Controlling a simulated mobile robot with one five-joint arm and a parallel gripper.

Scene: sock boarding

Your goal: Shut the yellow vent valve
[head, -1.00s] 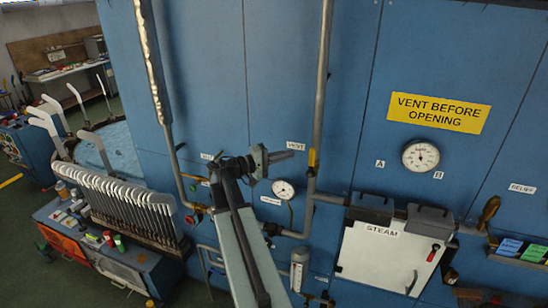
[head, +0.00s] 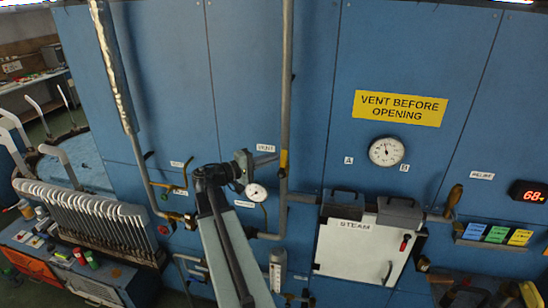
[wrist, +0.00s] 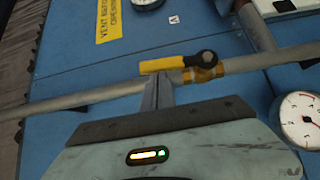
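The yellow vent valve (head: 284,160) sits on the grey vertical pipe, right of the small VENT label. In the wrist view its yellow lever (wrist: 161,64) lies roughly along the pipe, and its black pivot end is by the brass body (wrist: 207,73). My gripper (head: 274,158) is just left of the valve in the head view. In the wrist view my gripper's fingers (wrist: 164,82) look together as one narrow wedge, with their tips at the lever's lower edge. I cannot tell whether they touch it. Nothing shows between them.
The grey pipe (wrist: 95,94) crosses behind the lever. A small gauge (head: 256,192) is beneath my gripper, and a large gauge (head: 386,151) is to the right. The white STEAM door (head: 350,253) is lower right. A rack of white sock forms (head: 95,220) stands at left.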

